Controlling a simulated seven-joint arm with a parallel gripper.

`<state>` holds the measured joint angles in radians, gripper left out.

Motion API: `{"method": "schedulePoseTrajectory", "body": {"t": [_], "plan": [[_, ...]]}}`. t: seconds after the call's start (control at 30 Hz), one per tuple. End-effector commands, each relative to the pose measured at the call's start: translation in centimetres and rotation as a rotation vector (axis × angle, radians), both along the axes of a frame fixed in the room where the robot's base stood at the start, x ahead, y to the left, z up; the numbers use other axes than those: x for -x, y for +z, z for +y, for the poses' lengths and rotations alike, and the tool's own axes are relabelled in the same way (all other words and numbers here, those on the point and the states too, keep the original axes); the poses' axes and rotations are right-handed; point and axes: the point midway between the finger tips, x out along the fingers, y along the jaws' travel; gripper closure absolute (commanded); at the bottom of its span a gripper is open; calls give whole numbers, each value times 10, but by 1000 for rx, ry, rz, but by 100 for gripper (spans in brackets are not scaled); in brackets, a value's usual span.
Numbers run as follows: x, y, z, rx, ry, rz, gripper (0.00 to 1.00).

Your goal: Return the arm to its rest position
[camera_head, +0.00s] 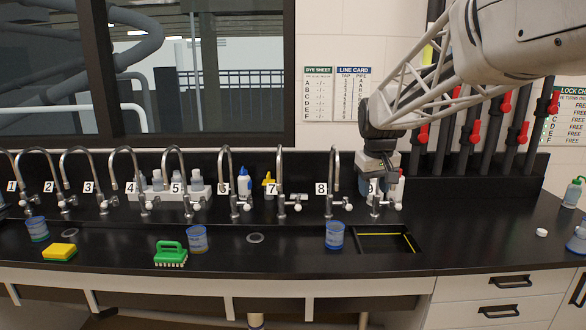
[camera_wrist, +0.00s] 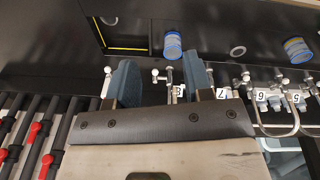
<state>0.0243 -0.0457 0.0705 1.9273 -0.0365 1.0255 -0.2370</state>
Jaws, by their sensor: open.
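My gripper (camera_head: 379,183) hangs at the right end of the tap row, in front of or close above the tap with label 9 (camera_head: 376,206). In the wrist view its two blue fingers (camera_wrist: 161,72) stand wide apart with nothing held between them. Beyond them in that view are the tap labelled 8 (camera_wrist: 178,91) and a blue-banded cup (camera_wrist: 172,45). My arm reaches down from the upper right. Its rest position is not marked in either view.
Numbered taps line the black bench. Cups (camera_head: 334,235), a green brush (camera_head: 170,253) and a yellow sponge (camera_head: 59,251) lie along the front. A sink opening (camera_head: 385,240) is below my gripper. Dark pipes with red valves (camera_head: 471,132) stand behind right.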

Motion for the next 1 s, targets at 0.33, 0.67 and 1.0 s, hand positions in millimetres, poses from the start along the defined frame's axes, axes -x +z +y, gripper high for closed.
{"method": "schedulePoseTrajectory", "body": {"t": [0.33,0.67,1.0], "plan": [[92,-1,5,-15,-56,-19,53],[177,-16,10,-32,-108,-36,53],[261,-41,14,-49,-163,-53,53]]}}
